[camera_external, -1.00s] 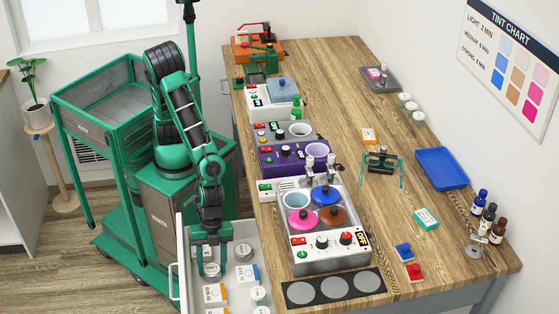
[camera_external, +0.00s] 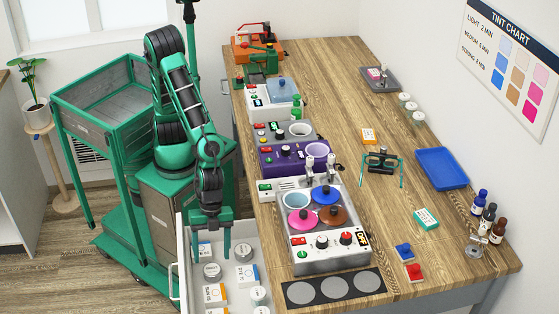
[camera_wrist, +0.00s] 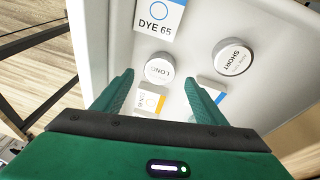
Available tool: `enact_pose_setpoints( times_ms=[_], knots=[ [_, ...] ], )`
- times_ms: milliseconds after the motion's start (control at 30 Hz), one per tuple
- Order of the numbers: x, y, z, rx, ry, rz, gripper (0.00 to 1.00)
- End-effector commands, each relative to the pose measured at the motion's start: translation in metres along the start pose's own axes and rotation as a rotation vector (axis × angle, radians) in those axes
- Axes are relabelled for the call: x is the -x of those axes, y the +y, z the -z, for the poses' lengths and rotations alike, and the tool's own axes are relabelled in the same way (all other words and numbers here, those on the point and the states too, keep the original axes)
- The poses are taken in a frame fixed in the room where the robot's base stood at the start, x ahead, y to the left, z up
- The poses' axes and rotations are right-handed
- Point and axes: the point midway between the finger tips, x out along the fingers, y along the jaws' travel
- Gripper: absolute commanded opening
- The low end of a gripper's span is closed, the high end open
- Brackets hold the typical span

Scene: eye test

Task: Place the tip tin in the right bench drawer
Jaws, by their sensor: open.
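The bench drawer (camera_external: 183,255) stands open at the near left corner of the bench. A round, pale-lidded tin (camera_external: 212,271) lies flat in it, just below my gripper (camera_external: 211,254). In the wrist view this tin seems to be the one marked LONG (camera_wrist: 158,68), lying beyond and between my fingertips (camera_wrist: 157,80). A similar tin marked SHORT (camera_wrist: 233,57) lies to its right there. Neither label says "tip", so I cannot tell for certain which is the tip tin. My gripper is open, empty and pointing down, apart from the tins.
Small white boxes share the drawer, one marked DYE 65 (camera_wrist: 160,15), another with an orange patch (camera_external: 214,294). Another tin (camera_external: 258,295) lies towards the drawer's near side. A steel warmer unit (camera_external: 330,255) stands on the bench (camera_external: 400,240) close to the right.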

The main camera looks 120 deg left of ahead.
Motion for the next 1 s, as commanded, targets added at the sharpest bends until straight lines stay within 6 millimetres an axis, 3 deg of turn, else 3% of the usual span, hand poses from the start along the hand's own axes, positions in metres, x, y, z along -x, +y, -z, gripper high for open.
enact_pose_setpoints(
  times_ms=[300,600,767,1000],
  knots=[
    [0.051,0.000,0.001,0.000,0.003,0.000,0.66],
    [0.075,0.002,-0.006,0.005,-0.003,-0.005,0.66],
    [0.110,0.012,-0.036,0.019,-0.028,-0.021,0.66],
    [0.171,0.032,-0.114,0.034,-0.099,-0.006,0.66]
  ],
)
